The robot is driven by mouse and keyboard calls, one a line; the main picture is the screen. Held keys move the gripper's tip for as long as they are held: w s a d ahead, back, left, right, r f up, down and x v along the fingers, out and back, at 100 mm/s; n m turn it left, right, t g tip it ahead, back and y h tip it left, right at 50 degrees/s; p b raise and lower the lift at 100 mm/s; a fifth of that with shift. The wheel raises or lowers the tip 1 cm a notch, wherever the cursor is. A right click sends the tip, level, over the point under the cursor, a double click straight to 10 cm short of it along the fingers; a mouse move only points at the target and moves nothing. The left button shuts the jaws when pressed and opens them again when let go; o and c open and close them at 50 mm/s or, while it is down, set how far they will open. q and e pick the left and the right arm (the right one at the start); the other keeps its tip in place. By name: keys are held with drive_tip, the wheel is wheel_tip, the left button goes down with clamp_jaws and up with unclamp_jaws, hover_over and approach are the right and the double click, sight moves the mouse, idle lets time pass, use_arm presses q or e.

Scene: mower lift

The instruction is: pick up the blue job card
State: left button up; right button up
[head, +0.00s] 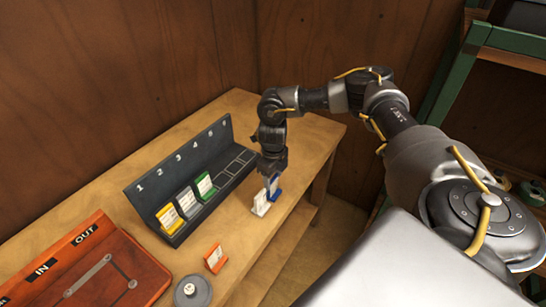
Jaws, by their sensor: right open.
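The blue job card (276,193) stands on the wooden table near its front edge, to the right of the dark rack. A white card (260,204) stands close beside it on the left. My right gripper (271,176) points down at the top of the blue card. It is open, and its fingers partly hide the card. I cannot tell whether they touch it. My left gripper is not in view.
The numbered rack (197,160) holds a yellow card (168,217), a grey card (187,203) and a green card (205,186); its right slots are empty. An orange card (215,258) and a grey round object (192,291) are in front, by the red IN/OUT board (80,270). A green-framed shelf (470,50) stands right.

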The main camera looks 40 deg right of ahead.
sight(273, 185)
drive_tip(key=shift+s+a+f+p, duration=0.1)
drive_tip(key=shift+s+f+p, duration=0.15)
drive_tip(key=shift+f+p, duration=0.75)
wheel_tip(273, 185, down, 2)
drive_tip(key=shift+w+f, duration=0.15)
drive_tip(key=shift+f, duration=0.3)
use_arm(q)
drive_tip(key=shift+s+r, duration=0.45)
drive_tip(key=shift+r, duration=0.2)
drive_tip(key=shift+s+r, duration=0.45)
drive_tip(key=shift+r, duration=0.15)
use_arm(e)
drive_tip(key=c, duration=0.6)
drive_tip(key=shift+r, duration=0.15)
